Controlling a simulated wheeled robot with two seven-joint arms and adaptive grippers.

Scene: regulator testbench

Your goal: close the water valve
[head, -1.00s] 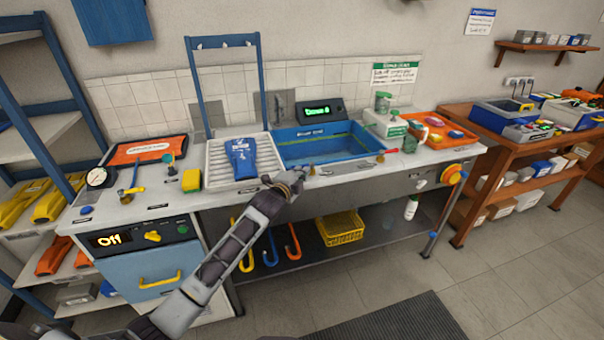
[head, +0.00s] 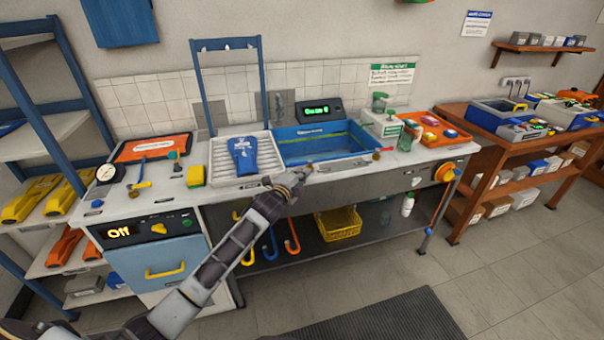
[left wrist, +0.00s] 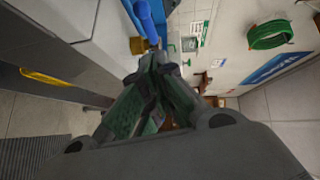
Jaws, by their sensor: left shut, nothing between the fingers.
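My left gripper (head: 298,177) is shut and empty at the front edge of the bench, below the left front corner of the blue sink (head: 352,157). A small brass fitting (head: 309,166) sits on the bench edge just beyond its tips. In the left wrist view my closed fingers (left wrist: 160,62) point towards a blue cylindrical handle (left wrist: 145,20) and a brass part (left wrist: 138,45); I cannot tell whether they touch. No label shows which part is the water valve. My right gripper is out of view.
A soap dispenser (head: 380,103) and an orange tray (head: 432,128) stand at the right. A yellow basket (head: 339,223) is on the lower shelf. The floor in front is open.

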